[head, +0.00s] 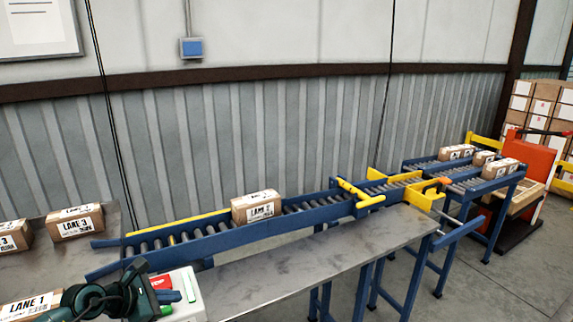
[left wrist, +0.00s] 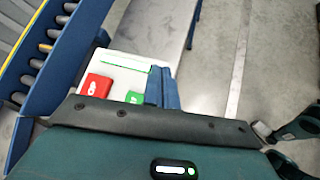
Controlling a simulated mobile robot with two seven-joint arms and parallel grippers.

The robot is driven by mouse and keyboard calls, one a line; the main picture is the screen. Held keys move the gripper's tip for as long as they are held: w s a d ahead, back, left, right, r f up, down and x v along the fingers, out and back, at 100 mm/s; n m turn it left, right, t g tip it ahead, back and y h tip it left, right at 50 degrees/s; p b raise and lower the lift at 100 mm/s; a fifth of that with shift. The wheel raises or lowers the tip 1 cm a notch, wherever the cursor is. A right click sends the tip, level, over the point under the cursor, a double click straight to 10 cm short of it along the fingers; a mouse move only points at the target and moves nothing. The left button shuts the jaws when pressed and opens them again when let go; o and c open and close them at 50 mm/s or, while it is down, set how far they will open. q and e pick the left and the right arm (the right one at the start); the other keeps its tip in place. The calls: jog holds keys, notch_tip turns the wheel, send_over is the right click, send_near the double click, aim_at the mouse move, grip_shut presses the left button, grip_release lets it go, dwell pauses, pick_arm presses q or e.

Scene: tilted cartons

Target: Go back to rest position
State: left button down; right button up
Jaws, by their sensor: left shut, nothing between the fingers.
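My left gripper (head: 146,292) is at the lower left of the head view, close to a white control box (head: 186,300) with a red and a green button. In the left wrist view its blue fingers (left wrist: 162,88) are together with nothing between them. They overlap the right side of the control box (left wrist: 118,62) in that view. The red button (left wrist: 97,87) and the green button (left wrist: 134,98) show beside them. I cannot tell whether the fingers touch the box. My right gripper does not show clearly in either view.
A blue roller conveyor (head: 215,243) carries a carton (head: 256,207) near its middle. Lane-marked cartons (head: 75,222) lie on the grey table at the left. A yellow gate (head: 361,194) crosses the conveyor. Several cartons (head: 455,152) stand at the far end. Bare table (head: 330,262) lies in front.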

pick_arm(q)
jog(key=s+d+n+t+h, duration=0.4)
jog(key=s+d+n, duration=0.5)
jog(key=d+n, duration=0.75)
jog(key=s+f+n+g+y, duration=0.1)
jog(key=s+f+n+y, duration=0.2)
jog(key=n, duration=1.1)
jog(key=s+a+f+n+g+y, duration=0.1)
jog(key=s+f+n+y, duration=0.2)
jog(key=s+f+n, duration=0.4)
jog(key=s+n, duration=0.5)
jog(key=n, duration=0.2)
jog(key=shift+s+f+y+p, duration=0.2)
jog(key=shift+s+y+p, duration=0.1)
jog(key=shift+s+y, duration=0.1)
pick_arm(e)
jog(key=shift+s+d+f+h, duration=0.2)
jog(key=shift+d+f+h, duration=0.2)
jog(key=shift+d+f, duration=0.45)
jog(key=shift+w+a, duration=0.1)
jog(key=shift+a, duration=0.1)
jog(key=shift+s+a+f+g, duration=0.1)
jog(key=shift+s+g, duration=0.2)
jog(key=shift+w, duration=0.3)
